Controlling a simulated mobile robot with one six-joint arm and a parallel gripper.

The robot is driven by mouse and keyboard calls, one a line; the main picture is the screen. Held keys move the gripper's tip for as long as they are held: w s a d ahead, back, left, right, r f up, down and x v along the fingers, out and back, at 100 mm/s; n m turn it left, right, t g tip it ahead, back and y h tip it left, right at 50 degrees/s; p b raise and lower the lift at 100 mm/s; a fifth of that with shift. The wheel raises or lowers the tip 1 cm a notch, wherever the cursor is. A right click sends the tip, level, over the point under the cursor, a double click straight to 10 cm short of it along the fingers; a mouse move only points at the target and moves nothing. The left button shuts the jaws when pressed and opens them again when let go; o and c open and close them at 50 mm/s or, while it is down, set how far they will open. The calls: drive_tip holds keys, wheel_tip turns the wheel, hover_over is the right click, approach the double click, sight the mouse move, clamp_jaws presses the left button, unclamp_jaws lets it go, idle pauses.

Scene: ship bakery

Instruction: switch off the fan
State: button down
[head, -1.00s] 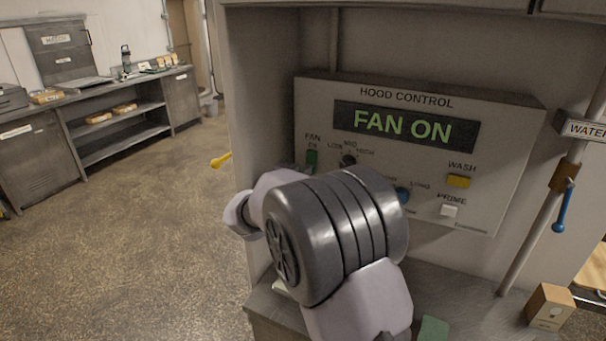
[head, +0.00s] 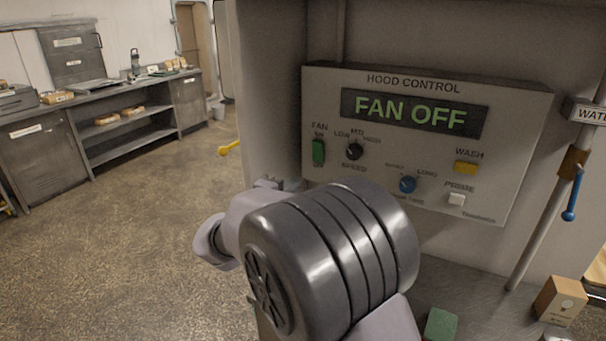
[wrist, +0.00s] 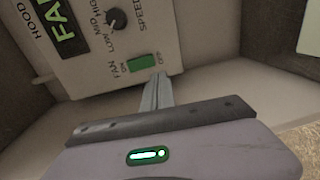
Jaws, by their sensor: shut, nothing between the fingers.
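The hood control panel (head: 420,235) is a grey box on the wall, and its display (head: 411,111) reads FAN OFF in green. The green fan switch (head: 318,152) is at the panel's left, under the word FAN. In the wrist view the green switch (wrist: 142,63) lies just beyond the fingertips of my gripper (wrist: 159,76). The fingers are closed together with nothing between them, close to the switch's edge; I cannot tell whether they touch it. In the head view my own arm hides the fingers.
The panel also holds a black speed knob (head: 355,151), a blue knob (head: 408,184), a yellow wash button (head: 466,167) and a white prime button (head: 457,199). A pipe with a blue lever (head: 573,195) stands at right. A small box (head: 560,300) and green block (head: 440,324) sit below.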

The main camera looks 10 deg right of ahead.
drive_tip(key=v, duration=0.3)
drive_tip(key=shift+s+a+f, duration=0.15)
drive_tip(key=shift+s+f, duration=0.1)
drive_tip(key=shift+s, duration=0.05)
